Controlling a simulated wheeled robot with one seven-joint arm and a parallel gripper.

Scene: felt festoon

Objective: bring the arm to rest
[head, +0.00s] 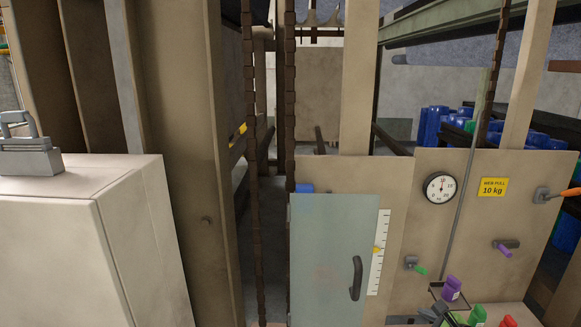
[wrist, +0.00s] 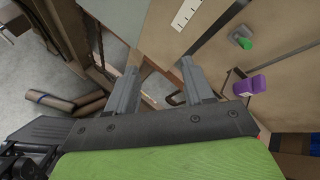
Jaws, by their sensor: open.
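My gripper (wrist: 158,66) shows in the wrist view, its two grey fingers spread well apart. No object is held between them. Past the fingers, a dark handle and the beige panel (wrist: 215,35) are in sight.
A beige machine front (head: 455,215) carries a dial (head: 440,187), levers and a grey-green door (head: 333,250) with a dark handle (head: 356,278). A purple bottle (head: 451,288) stands low right. A pale cabinet (head: 50,250) is at left. Brown rolls (wrist: 88,104) lie on the floor.

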